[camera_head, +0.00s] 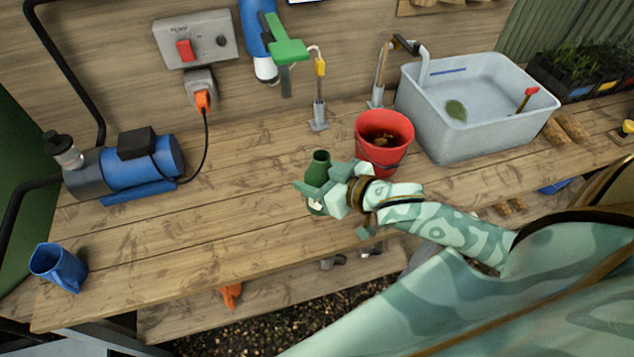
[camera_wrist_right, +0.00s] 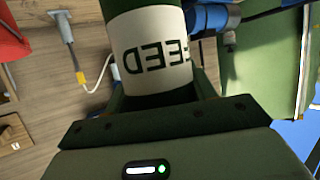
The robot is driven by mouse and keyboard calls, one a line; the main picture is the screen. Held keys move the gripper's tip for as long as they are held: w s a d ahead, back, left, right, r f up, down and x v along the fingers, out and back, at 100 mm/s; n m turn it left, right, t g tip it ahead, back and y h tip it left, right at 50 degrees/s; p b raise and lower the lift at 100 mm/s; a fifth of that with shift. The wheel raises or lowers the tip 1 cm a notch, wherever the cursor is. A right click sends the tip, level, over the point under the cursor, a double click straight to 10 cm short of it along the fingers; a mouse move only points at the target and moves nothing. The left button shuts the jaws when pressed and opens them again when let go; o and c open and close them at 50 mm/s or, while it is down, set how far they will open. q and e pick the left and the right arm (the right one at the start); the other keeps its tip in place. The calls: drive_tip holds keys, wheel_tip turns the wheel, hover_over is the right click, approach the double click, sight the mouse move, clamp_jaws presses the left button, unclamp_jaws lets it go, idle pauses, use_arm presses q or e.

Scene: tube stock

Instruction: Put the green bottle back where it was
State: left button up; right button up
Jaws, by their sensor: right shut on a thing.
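The green bottle (camera_head: 318,167) is upright over the front middle of the wooden bench, left of the red bucket (camera_head: 384,140). My right gripper (camera_head: 324,192) comes in from the right and is shut on the bottle's body. In the right wrist view, the green bottle (camera_wrist_right: 152,48) sits between the jaws, and its pale label with dark letters reads upside down. The gripper hides part of the bottle's lower end, so I cannot tell whether it touches the bench. My left gripper is not in view.
A blue pump (camera_head: 140,168) stands at the left and a blue jug (camera_head: 59,267) at the front left. A tap post (camera_head: 319,112) stands behind the bottle. A grey sink (camera_head: 475,135) is beyond the bucket. The bench between pump and bottle is clear.

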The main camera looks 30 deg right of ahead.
use_arm(q)
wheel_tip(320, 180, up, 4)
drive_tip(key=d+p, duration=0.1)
drive_tip(key=p, duration=0.2)
use_arm(e)
drive_tip(key=s+d+f+n+g+y, duration=0.1)
drive_tip(key=s+d+f+n+y, duration=0.15)
drive_tip(key=s+d, duration=0.35)
use_arm(q)
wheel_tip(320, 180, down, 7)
drive_tip(key=b, duration=0.7)
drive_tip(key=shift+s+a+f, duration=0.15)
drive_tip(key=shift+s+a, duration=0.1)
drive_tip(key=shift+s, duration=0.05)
use_arm(e)
drive_tip(key=shift+y, duration=0.25)
drive_tip(key=shift+w+a+f, duration=0.15)
drive_tip(key=shift+w+f, duration=2)
drive_tip(key=shift+f, duration=0.05)
drive_tip(key=shift+w+a+f, duration=0.2)
drive_tip(key=shift+w+f, duration=1.95)
drive_tip(key=shift+f, duration=0.1)
drive_tip(key=shift+w+a+f, duration=0.15)
drive_tip(key=shift+w+f, duration=2)
drive_tip(key=shift+f, duration=0.05)
drive_tip(key=shift+f, duration=0.15)
drive_tip(key=o, duration=1.2)
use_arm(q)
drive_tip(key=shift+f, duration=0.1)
